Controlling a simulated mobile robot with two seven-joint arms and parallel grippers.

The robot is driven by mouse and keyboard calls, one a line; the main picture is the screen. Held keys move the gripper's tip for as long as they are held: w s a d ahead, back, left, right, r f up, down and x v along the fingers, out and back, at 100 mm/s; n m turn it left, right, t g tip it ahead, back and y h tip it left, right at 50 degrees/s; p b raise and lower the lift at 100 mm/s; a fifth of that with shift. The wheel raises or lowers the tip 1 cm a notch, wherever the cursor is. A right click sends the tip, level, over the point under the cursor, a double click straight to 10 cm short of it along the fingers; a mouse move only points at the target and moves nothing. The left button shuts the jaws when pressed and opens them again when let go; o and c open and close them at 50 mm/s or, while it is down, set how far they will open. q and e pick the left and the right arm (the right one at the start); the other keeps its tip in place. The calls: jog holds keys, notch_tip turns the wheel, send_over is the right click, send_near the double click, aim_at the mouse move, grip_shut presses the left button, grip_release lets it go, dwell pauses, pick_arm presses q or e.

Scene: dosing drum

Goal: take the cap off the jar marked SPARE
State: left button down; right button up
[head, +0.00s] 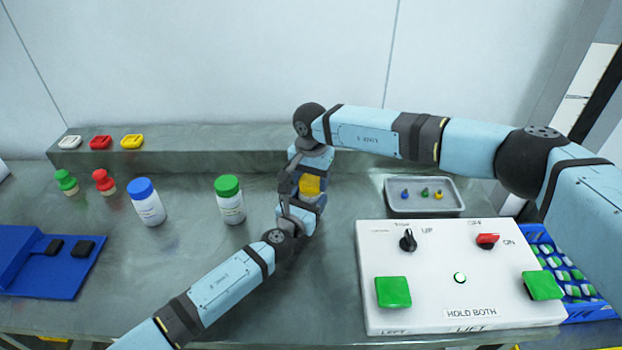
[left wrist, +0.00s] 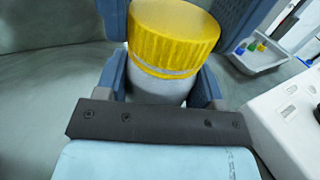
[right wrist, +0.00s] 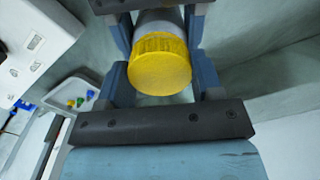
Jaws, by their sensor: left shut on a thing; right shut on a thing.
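A white jar (left wrist: 158,90) with a ribbed yellow cap (head: 310,185) is between my two grippers, near the middle of the bench in the head view. My left gripper (head: 301,208) is shut on the jar's white body, just below the cap. My right gripper (head: 308,175) comes from the far side and is shut on the yellow cap; its fingers flank the cap in the right wrist view (right wrist: 162,70). The cap sits on the jar, with a thin pale ring under it in the left wrist view. No label shows on this jar, so I cannot read SPARE.
A blue-capped jar (head: 148,202) and a green-capped jar (head: 230,200) stand to the left. A grey tray (head: 394,208) with small coloured pieces lies right, behind the white control box (head: 450,312). A raised ledge (head: 220,150) runs along the back.

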aim_at(311, 180)
jog(key=n, duration=0.4)
jog(key=shift+r, duration=0.15)
dwell(0.4)
jog(key=shift+r, duration=1)
jog(key=shift+r, duration=2)
pick_arm(q)
jog(key=shift+c, duration=0.8)
grip_release()
